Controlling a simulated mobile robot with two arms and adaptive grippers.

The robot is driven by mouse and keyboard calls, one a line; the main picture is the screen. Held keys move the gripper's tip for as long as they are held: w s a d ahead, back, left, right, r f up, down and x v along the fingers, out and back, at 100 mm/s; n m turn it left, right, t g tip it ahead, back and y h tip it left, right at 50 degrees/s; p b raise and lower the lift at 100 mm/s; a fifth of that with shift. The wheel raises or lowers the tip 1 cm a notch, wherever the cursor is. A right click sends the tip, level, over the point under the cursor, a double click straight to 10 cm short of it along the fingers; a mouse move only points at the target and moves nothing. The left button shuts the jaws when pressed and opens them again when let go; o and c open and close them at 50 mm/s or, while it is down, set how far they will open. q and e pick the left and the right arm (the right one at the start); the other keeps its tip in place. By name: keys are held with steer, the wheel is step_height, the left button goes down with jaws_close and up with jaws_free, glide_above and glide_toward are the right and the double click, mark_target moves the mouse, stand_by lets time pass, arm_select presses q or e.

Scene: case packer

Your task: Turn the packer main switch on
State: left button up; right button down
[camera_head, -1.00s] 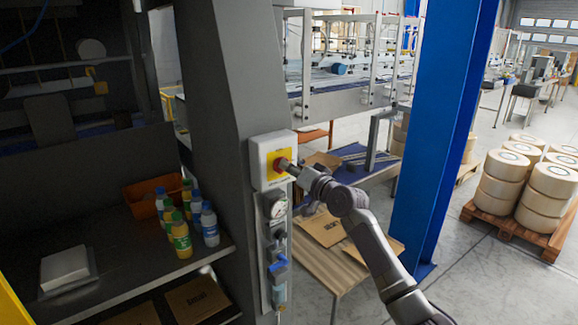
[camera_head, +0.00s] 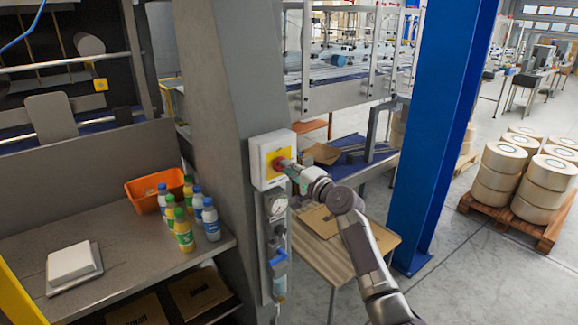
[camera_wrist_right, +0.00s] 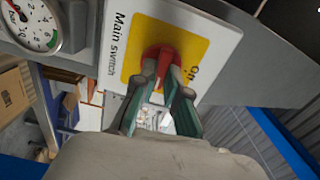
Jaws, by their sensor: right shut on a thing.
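The main switch is a red knob (camera_wrist_right: 161,57) on a yellow plate (camera_wrist_right: 190,38) in a white box (camera_head: 257,171) on the grey machine post. The wrist view shows the labels "Main switch" and "On" beside it. My right gripper (camera_head: 284,164) is at the front of the box. In the wrist view, its two fingers (camera_wrist_right: 161,78) are closed on the two sides of the red knob. The fingers partly hide the knob, and its exact pointing direction is hard to tell. My left gripper is not in view.
A pressure gauge (camera_head: 275,206) and blue-handled valve (camera_head: 278,257) sit below the box. Left of the post, a shelf (camera_head: 130,262) holds bottles and an orange bin (camera_head: 150,190). A blue column (camera_head: 440,130) stands right of my arm.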

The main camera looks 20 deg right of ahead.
steer(key=shift+m, duration=0.3)
steer(key=c, duration=1.2)
jaws_free()
steer(key=shift+d, duration=0.1)
steer(key=v, duration=1.2)
